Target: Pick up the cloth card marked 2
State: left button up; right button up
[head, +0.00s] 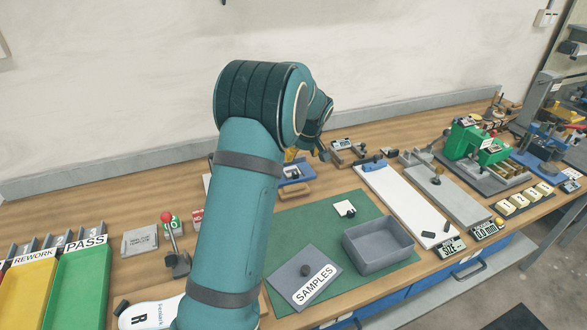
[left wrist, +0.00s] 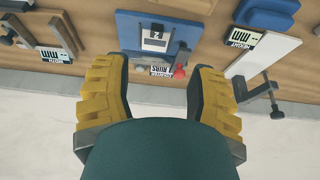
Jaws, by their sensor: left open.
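A small white card with a dark band and a mark that looks like a 2 (left wrist: 155,36) lies on a blue block (left wrist: 128,28) in the left wrist view. In the head view the blue block (head: 300,178) is partly behind my left arm, with a small pale and dark item on it. My left gripper (left wrist: 159,72) has yellow ridged fingers, spread wide and empty; the card lies beyond the fingertips, between their lines, apart from them. In the head view only a bit of yellow finger (head: 291,154) shows past my arm. My right gripper is in neither view.
A red knob (left wrist: 180,72) stands beside the blue block. A green mat (head: 330,222) holds a grey bin (head: 378,246) and a grey SAMPLES panel (head: 303,277). A white board (head: 405,205) lies to the right. The wall is close behind the bench.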

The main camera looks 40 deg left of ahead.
pick_arm(q)
jog(key=b, duration=0.1)
send_over(296, 174)
jog(key=s+d, duration=0.2)
jog(key=f, duration=0.6)
jog(key=shift+w+f, duration=0.2)
jog(key=shift+f, duration=0.15)
jog(key=shift+w+b+x, duration=0.15)
jog(key=shift+b+x, duration=0.15)
jog(key=shift+x, duration=1.3)
jog(key=shift+w+b+x, duration=0.15)
jog(key=shift+b+x, duration=0.15)
jog(key=shift+x, duration=1.3)
jog(key=shift+r, duration=0.1)
grip_shut()
